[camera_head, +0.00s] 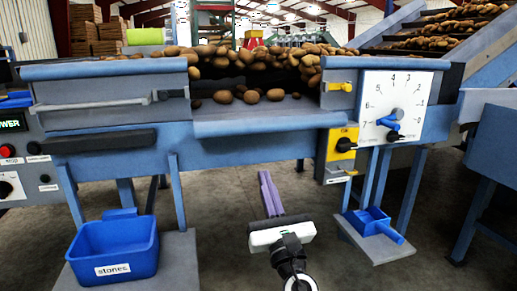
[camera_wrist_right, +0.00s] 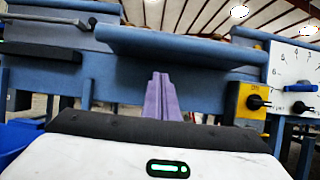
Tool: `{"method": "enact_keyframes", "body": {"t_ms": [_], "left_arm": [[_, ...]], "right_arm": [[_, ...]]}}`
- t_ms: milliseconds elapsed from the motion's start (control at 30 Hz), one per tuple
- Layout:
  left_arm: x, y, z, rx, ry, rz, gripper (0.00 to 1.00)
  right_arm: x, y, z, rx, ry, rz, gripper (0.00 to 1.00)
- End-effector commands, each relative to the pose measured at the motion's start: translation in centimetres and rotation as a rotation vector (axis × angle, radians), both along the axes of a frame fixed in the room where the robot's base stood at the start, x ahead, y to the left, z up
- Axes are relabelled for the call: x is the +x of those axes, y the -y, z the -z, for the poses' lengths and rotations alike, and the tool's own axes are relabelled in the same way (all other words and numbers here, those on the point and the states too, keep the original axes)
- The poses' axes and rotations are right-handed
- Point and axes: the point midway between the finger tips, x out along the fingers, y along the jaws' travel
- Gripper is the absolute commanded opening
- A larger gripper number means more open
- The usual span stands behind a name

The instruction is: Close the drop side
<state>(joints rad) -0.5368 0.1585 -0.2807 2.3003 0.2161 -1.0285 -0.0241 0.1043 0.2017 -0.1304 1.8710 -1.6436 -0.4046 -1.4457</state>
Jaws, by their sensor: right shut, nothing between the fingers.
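The drop side (camera_head: 258,123) is a blue panel at the middle of the grader's front. It is down, leaving a gap above it through which potatoes (camera_head: 248,96) show on the bed. It also shows in the right wrist view (camera_wrist_right: 178,43), above my fingers. My right gripper (camera_head: 265,174) has purple fingers, shut and empty, pointing toward the grader from below and in front of the panel. The fingers also show in the right wrist view (camera_wrist_right: 160,76). They look apart from the panel. My left gripper is not in view.
A yellow catch (camera_head: 341,87) sits right of the gap, near a white dial plate (camera_head: 380,90) and a yellow switch box (camera_head: 342,144). A grey rail (camera_head: 92,104) runs along the left. A blue stones bin (camera_head: 112,240) and blue scoop (camera_head: 372,221) stand low on either side.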

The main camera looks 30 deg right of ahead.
Motion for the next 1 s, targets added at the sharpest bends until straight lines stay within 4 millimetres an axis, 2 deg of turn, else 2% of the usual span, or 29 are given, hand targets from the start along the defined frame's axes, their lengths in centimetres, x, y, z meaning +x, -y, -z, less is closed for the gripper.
{"method": "enact_keyframes", "body": {"t_ms": [33, 267, 333, 500, 1000], "left_arm": [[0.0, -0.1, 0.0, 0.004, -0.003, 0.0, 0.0], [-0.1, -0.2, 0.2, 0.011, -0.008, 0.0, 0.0], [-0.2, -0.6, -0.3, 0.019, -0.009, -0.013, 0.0], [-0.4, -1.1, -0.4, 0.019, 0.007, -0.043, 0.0], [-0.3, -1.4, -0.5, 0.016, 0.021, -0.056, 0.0]], "right_arm": [[1.1, 0.2, -0.8, 0.0, 0.003, 0.001, 0.0], [5.3, 1.3, -2.8, 0.002, 0.001, -0.001, 0.0], [5.6, 1.3, -4.4, 0.003, 0.002, -0.002, 0.0], [6.2, 1.5, -6.0, 0.002, -0.001, -0.002, 0.0], [6.4, 1.5, -6.4, 0.001, -0.002, -0.001, 0.0]]}}
